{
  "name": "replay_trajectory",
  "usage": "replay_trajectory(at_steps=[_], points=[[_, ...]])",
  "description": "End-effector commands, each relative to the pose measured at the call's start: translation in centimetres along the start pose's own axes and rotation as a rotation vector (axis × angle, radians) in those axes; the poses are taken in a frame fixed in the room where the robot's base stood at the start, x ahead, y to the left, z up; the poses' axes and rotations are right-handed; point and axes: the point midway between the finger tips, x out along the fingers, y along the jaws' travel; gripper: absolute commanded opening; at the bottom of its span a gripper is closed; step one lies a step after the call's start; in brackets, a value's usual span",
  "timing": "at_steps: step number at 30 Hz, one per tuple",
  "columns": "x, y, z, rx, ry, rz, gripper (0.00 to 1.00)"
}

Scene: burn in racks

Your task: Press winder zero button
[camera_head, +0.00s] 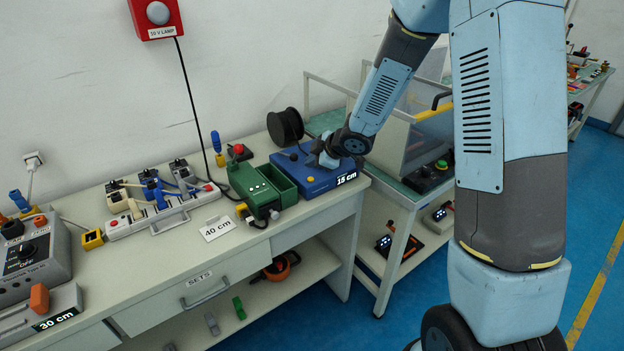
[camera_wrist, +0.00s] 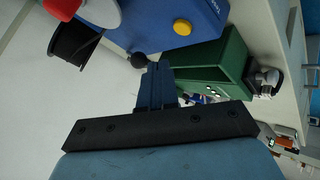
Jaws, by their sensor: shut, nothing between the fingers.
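The winder (camera_head: 310,178) is a blue box at the right end of the bench, with a display reading 15 cm and a black spool (camera_head: 285,126) behind it. In the wrist view the winder (camera_wrist: 150,22) fills the top, with a round yellow button (camera_wrist: 182,26) and a black knob (camera_wrist: 138,60) on it. Small pale marking shows near the yellow button, too small to read surely. My gripper (camera_head: 324,158) hangs over the winder, shut and empty. Its fingers (camera_wrist: 156,72) show in the wrist view below the knob, apart from the yellow button in the picture. The arm hides part of the winder.
An open green box (camera_head: 270,190) stands directly left of the winder. A clear-panelled cart (camera_head: 400,150) stands right of the bench. The front bench strip is mostly clear.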

Motion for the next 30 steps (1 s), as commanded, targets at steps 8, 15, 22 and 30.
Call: replay_trajectory(at_steps=[8,15,22,30], points=[[1.6,-1.2,1.1,0.002,0.0,-0.002,0.0],[1.8,-1.3,1.4,0.001,-0.001,0.0,0.0],[1.8,-1.3,1.4,0.001,-0.001,0.0,0.0],[1.8,-1.3,1.4,0.001,-0.001,0.0,0.0]])
